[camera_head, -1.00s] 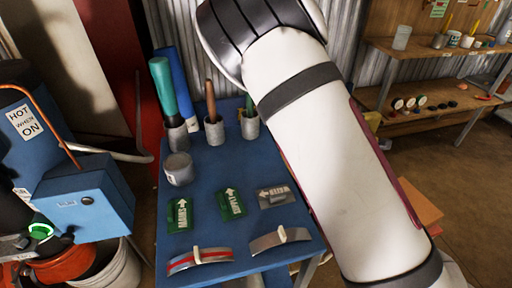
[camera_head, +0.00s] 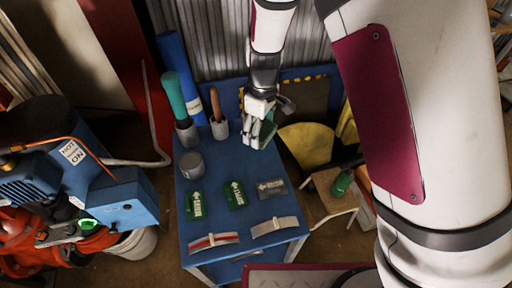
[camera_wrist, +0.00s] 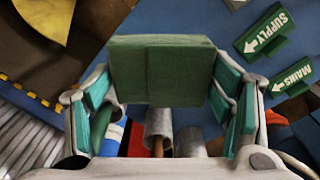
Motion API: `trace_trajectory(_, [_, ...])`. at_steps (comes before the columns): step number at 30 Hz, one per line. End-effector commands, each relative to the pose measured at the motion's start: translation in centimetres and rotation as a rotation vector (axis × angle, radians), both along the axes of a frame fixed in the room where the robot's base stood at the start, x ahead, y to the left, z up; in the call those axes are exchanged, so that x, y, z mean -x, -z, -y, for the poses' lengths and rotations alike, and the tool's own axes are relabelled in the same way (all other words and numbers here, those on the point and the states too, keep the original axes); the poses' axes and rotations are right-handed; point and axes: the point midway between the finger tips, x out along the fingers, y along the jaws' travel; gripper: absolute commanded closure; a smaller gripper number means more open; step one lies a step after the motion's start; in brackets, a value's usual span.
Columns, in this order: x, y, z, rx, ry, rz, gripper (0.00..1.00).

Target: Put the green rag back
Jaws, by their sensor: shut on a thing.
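The green rag (camera_wrist: 160,70), a folded block-like pad, is between the fingers of my gripper (camera_wrist: 163,95) in the wrist view. My gripper is shut on it. In the head view my gripper (camera_head: 262,132) is low over the back right corner of the blue table (camera_head: 225,170), and a little of the rag (camera_head: 269,134) shows beside the fingers. What lies directly beneath the rag is hidden, so I cannot tell whether it touches anything.
Metal cups (camera_head: 220,129) holding a brown handle and a teal handle (camera_head: 171,88) stand left of my gripper. A small stool (camera_head: 333,188) holds a green object (camera_head: 342,182).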

Motion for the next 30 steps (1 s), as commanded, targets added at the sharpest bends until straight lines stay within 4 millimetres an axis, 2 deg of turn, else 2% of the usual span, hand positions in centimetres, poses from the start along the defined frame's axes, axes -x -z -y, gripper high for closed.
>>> trace_trajectory(1, [0.7,-0.7,-0.6,-0.006,-0.006,-0.009,0.52])
trace_trajectory(4, [1.4,-0.6,-1.2,-0.011,-0.013,-0.022,0.52])
trace_trajectory(13, [1.5,4.3,-1.2,-0.01,-0.012,-0.025,0.52])
trace_trajectory(20, [1.4,6.0,-1.2,-0.012,-0.013,-0.024,0.52])
trace_trajectory(26, [1.4,8.6,-1.2,-0.011,-0.012,-0.024,0.52])
trace_trajectory(30, [1.4,9.0,-1.2,-0.011,-0.014,-0.021,0.52])
